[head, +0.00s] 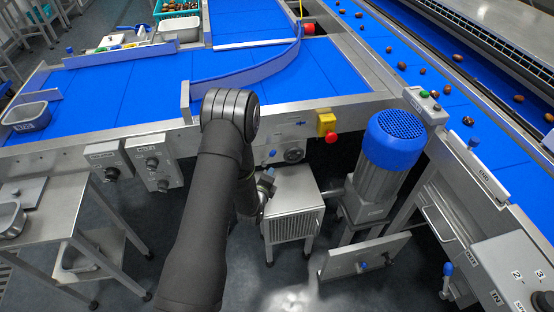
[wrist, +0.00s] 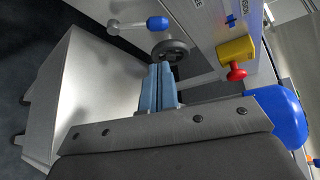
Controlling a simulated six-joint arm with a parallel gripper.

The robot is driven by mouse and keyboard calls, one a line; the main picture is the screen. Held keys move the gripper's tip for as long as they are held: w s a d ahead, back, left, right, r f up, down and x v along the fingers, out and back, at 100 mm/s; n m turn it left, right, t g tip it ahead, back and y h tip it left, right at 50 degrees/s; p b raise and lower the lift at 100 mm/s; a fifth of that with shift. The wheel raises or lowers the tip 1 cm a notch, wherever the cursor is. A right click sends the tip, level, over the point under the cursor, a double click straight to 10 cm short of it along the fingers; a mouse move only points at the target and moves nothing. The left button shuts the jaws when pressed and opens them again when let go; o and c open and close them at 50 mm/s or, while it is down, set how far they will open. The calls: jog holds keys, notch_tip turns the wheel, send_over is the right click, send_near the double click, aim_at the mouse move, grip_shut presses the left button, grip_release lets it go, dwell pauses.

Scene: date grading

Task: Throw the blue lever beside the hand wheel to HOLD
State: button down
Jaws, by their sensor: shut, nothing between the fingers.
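The blue lever shows in the wrist view as a metal rod with a blue ball knob (wrist: 157,23). Its rod points left to right in that picture, beside the dark hand wheel (wrist: 170,50). In the head view the hand wheel (head: 294,155) is on the front of the machine frame, with the small blue knob (head: 272,153) just left of it. I cannot read any HOLD mark. My gripper (wrist: 159,72) is shut and empty; its tips point toward the hand wheel and look apart from the lever knob. In the head view my gripper (head: 266,182) is partly hidden by my arm.
A yellow box with a red button (wrist: 236,60) is right of the wheel. A grey cabinet (head: 292,192) stands below it. A blue-capped motor (head: 394,140) stands to the right. Control boxes (head: 152,163) are on the frame to the left.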

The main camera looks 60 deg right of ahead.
aim_at(271, 152)
jog(key=shift+w+d+r+m, duration=0.1)
jog(key=shift+d+m, duration=0.15)
jog(key=shift+m, duration=0.55)
jog(key=x, duration=1)
jog(key=shift+w+a+r+n+h, duration=0.15)
jog(key=shift+w+a+n+h, duration=0.15)
jog(key=shift+n, duration=0.2)
jog(key=w+a+n+h, duration=0.1)
jog(key=w+a+r+n+h, duration=0.1)
jog(key=n, duration=0.1)
jog(key=shift+h, duration=0.3)
jog(key=w+a+n+h, duration=0.1)
jog(key=n, duration=0.1)
jog(key=w+a+n+h, duration=0.1)
jog(key=n, duration=0.1)
jog(key=shift+w+a+f+n+t, duration=0.15)
jog(key=shift+w+a+n+t, duration=0.2)
jog(key=shift+a+n+t, duration=0.05)
dwell(0.4)
